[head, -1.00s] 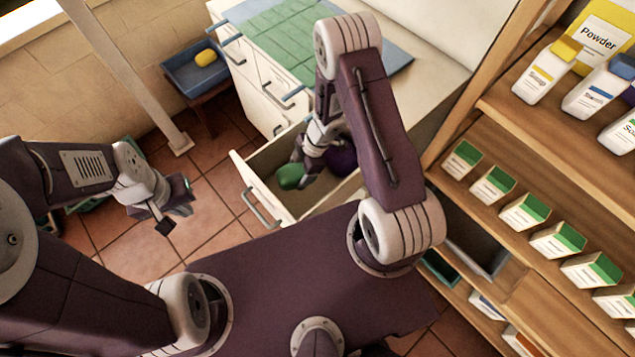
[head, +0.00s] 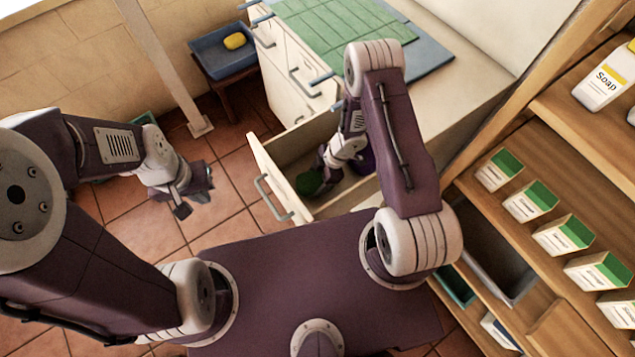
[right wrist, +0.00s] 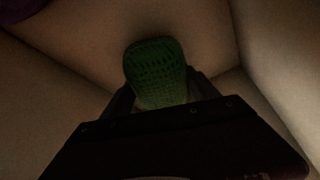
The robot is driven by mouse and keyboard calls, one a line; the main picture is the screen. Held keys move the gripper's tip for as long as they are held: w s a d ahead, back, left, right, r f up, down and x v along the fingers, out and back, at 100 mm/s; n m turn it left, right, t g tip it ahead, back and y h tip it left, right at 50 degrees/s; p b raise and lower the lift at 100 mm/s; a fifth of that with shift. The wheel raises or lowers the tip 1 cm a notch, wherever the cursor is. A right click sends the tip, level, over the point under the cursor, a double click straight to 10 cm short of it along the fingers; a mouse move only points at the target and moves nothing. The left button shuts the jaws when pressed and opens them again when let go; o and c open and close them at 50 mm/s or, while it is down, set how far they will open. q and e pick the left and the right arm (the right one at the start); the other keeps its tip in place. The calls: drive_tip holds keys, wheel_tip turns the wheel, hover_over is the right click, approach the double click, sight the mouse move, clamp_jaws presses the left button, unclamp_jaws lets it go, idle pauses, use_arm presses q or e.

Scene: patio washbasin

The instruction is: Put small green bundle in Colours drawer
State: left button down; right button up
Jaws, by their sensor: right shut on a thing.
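The small green bundle (head: 309,182) is inside the open drawer (head: 270,176), near its front panel. In the right wrist view the bundle (right wrist: 158,72) is a green knitted roll between the fingers, with the drawer's floor and walls around it. My right gripper (head: 318,178) is shut on the bundle and reaches down into the drawer. I cannot tell whether the bundle touches the drawer floor. No label reads on the drawer. My left gripper (head: 190,200) hangs over the floor tiles, left of the drawer; its fingers are too unclear to tell whether they are open.
A purple bundle (head: 367,158) lies in the same drawer, partly hidden by my arm. A blue tray (head: 210,55) with a yellow soap (head: 235,41) stands back left. Wooden shelves with boxes (head: 530,201) stand at right.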

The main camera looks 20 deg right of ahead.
wheel_tip(320, 180, down, 2)
drive_tip(key=shift+f, duration=0.15)
drive_tip(key=o, duration=1.6)
drive_tip(key=shift+c, duration=0.2)
drive_tip(key=p+v, duration=0.4)
drive_tip(key=v, duration=0.7)
drive_tip(key=shift+a, duration=0.1)
drive_tip(key=shift+d+r+p, duration=0.25)
drive_tip(key=shift+r+p, duration=0.05)
drive_tip(key=shift+r, duration=0.35)
